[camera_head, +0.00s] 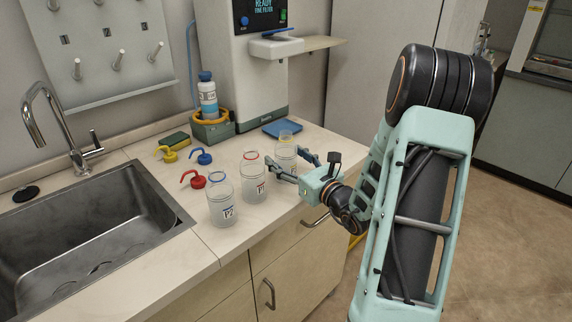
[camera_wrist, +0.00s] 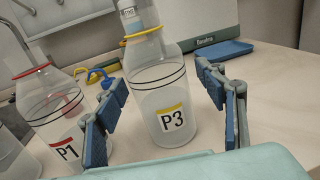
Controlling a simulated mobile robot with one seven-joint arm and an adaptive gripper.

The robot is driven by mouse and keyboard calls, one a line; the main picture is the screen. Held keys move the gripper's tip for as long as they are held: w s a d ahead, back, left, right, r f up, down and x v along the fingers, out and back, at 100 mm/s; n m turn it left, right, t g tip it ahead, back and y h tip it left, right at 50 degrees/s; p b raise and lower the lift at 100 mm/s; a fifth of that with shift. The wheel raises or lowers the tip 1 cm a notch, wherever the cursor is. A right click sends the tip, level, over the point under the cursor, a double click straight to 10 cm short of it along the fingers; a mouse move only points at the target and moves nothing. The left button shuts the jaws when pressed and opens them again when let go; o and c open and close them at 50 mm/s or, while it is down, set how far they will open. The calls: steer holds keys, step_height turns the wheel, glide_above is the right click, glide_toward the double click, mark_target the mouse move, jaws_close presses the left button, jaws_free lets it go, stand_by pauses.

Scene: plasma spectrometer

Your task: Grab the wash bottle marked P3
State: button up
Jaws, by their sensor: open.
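The wash bottle P3 (camera_wrist: 160,104) is clear, with a yellow neck ring and a black P3 label. It stands upright on the counter; in the head view the bottle (camera_head: 286,152) is the farthest right of three. My gripper (camera_head: 291,163) is open at it. In the wrist view my gripper (camera_wrist: 163,82) has one blue-padded finger on each side of P3, with gaps, and is not closed on it. Bottle P1 (camera_head: 253,184), with a red ring, stands just left; it also shows in the wrist view (camera_wrist: 50,105), partly behind the left finger. Bottle P2 (camera_head: 222,204) has a blue ring.
Red (camera_head: 193,179), blue (camera_head: 201,156) and yellow (camera_head: 166,153) spout caps lie behind the bottles. A spectrometer (camera_head: 252,70), a holder with a blue-capped bottle (camera_head: 208,98) and a blue tray (camera_head: 282,128) are at the back. A sink (camera_head: 90,235) is left.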

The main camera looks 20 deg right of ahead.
steer(key=shift+c, duration=0.4)
steer(key=c, duration=1.3)
steer(key=shift+c, duration=0.2)
steer(key=shift+r, duration=0.15)
